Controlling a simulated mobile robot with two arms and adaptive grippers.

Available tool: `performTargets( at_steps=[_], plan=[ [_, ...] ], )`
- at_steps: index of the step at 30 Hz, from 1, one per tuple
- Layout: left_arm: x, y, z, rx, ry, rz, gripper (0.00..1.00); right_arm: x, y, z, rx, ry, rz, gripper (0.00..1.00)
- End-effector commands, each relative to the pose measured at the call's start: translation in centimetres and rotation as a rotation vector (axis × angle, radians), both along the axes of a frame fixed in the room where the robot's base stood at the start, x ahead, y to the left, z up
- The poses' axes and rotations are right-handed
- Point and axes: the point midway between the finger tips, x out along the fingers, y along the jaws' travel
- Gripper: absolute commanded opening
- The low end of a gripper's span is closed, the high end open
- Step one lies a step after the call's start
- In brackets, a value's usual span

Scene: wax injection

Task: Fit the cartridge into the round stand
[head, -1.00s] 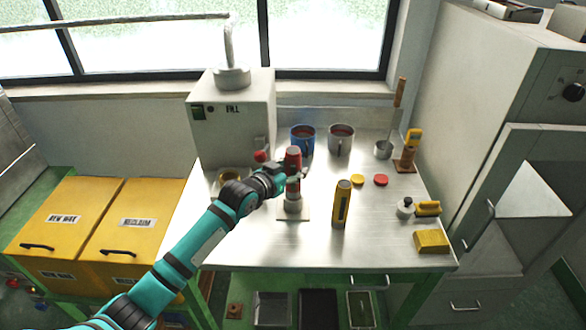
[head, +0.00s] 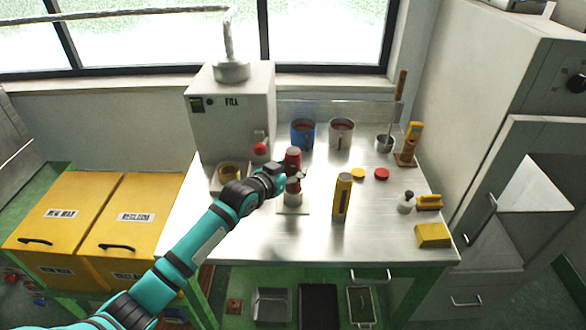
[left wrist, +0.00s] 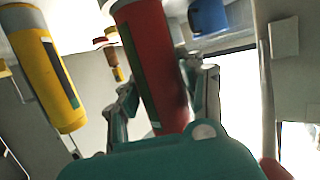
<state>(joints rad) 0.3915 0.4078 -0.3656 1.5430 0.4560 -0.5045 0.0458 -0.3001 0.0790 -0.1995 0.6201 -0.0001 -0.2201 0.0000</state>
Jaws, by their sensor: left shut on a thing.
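The red cartridge (head: 293,157) is upright in the head view, above the grey round stand (head: 292,200) on its pale square plate. My left gripper (head: 286,178) is shut around the cartridge at mid-height and hides part of it. The cartridge's lower end is at the top of the stand; I cannot tell whether it is inside the rim. In the left wrist view the red cartridge (left wrist: 155,65) lies between the two fingers of my left gripper (left wrist: 165,97). My right gripper is not in view.
A yellow cartridge (head: 342,196) stands close on the right. The fill machine (head: 231,125) stands behind left. A blue mug (head: 302,134) and a grey mug (head: 341,133) stand behind. Yellow (head: 358,174) and red (head: 381,174) caps lie right. The table's front middle is clear.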

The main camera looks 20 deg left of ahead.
Motion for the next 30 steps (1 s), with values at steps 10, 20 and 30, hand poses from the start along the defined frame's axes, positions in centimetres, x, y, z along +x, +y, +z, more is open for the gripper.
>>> performTargets(
  at_steps=[10,20,30],
  plan=[
    [0.0,0.0,-0.8,-0.002,-0.005,0.0,0.0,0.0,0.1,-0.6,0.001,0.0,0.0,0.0],
    [0.0,0.0,-1.6,-0.001,-0.004,0.0,0.0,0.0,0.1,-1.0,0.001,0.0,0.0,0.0],
    [0.0,0.0,-2.1,-0.001,-0.004,0.0,0.5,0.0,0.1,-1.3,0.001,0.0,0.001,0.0]
  ],
)
